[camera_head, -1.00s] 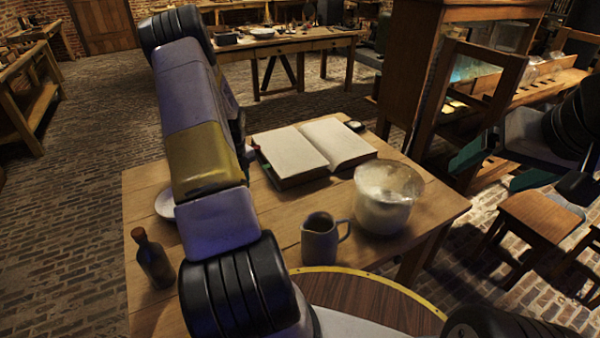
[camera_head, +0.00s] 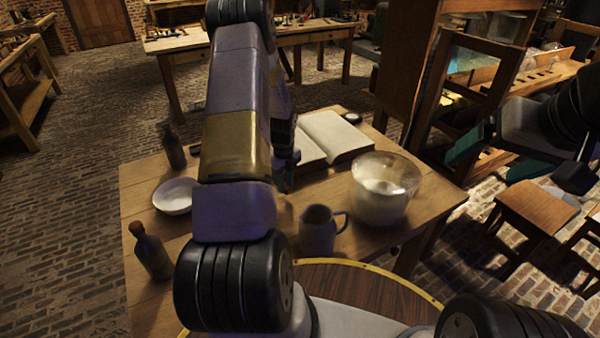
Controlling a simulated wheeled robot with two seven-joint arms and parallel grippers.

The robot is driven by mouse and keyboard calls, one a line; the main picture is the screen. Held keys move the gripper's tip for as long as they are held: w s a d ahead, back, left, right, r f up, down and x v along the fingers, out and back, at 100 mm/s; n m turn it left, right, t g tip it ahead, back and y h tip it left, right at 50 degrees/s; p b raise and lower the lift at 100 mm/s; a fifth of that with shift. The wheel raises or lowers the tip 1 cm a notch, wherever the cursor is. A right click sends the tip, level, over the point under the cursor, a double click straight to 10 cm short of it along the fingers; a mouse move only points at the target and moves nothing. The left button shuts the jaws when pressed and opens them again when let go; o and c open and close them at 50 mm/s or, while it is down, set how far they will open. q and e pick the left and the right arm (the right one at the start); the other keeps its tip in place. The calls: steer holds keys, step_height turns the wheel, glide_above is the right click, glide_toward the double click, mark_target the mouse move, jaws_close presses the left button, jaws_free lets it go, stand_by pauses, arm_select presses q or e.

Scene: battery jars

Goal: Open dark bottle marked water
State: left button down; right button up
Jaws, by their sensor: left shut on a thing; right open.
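A dark corked bottle (camera_head: 150,252) stands upright at the table's front left. A second dark bottle (camera_head: 172,146) stands at the back left corner. I cannot read a mark on either. My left gripper (camera_head: 287,172) is over the middle of the table, mostly hidden behind my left arm, with a bit of teal finger showing. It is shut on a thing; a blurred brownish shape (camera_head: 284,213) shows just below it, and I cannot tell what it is. My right gripper (camera_head: 500,165) is open and empty, off the table's right side.
On the wooden table (camera_head: 150,195) are a white bowl (camera_head: 175,197), an open book (camera_head: 333,137), a grey jug (camera_head: 318,230) and a cloudy glass jar (camera_head: 385,188). The jug and jar stand close to my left gripper. A stool (camera_head: 535,212) and wooden cabinet are at the right.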

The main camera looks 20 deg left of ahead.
arm_select(q)
steer(key=shift+a+f, duration=0.1)
steer(key=shift+f, duration=1.45)
steer(key=shift+s+f, duration=0.1)
steer(key=c, duration=1.2)
jaws_free()
steer(key=shift+o, duration=0.2)
